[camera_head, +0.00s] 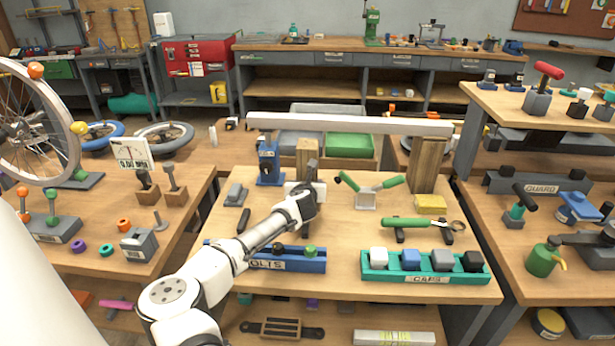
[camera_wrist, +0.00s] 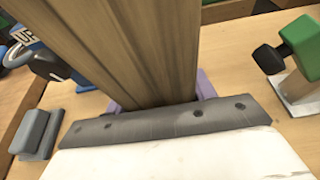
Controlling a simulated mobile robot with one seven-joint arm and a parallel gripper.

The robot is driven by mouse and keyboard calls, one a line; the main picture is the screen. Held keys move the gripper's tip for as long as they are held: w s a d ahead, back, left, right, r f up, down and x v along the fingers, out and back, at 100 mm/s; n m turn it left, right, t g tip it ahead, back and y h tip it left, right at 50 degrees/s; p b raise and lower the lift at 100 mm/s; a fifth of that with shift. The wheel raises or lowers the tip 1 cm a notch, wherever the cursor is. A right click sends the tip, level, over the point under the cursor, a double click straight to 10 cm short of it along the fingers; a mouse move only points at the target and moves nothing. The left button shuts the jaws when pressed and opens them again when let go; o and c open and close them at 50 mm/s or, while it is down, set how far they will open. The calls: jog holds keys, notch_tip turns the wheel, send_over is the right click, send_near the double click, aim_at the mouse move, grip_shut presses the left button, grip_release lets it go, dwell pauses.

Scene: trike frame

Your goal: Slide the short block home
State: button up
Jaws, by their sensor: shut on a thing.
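A wooden block (camera_head: 307,152) stands upright under the left part of a long white beam (camera_head: 350,123). A wooden post (camera_head: 428,165) stands under the beam's right end. My gripper (camera_head: 305,187) is shut on the left block, low on its near side. In the wrist view the block (camera_wrist: 135,45) fills the upper middle, with a lavender fingertip on each side of my gripper (camera_wrist: 160,97). The block's lower end is hidden by my gripper. I cannot tell whether its top touches the beam.
A blue vise (camera_head: 270,162) stands close left of the block. A green-handled clamp (camera_head: 367,197) stands to the right. A yellow block (camera_head: 431,204) lies by the right post. A blue rack (camera_head: 285,260) and a teal rack (camera_head: 425,270) line the bench's front edge.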

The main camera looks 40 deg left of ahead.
jog(key=shift+w+a+p, duration=0.35)
jog(key=shift+w+a, duration=0.35)
jog(key=shift+w, duration=0.45)
jog(key=shift+w+a+p, duration=0.3)
jog(key=shift+w+a, duration=0.4)
jog(key=shift+w, duration=0.5)
jog(key=shift+w+a+p, duration=0.35)
jog(key=shift+w+a, duration=0.35)
jog(key=shift+w, duration=0.45)
jog(key=shift+a, duration=0.1)
jog(key=shift+w+a, duration=0.1)
jog(key=shift+w, duration=0.15)
jog(key=shift+p, duration=0.55)
jog(key=o, duration=1.1)
jog(key=shift+o, duration=0.2)
jog(key=b+v, duration=0.1)
jog(key=v, duration=1.2)
jog(key=shift+s+b, duration=0.35)
jog(key=shift+b, duration=0.05)
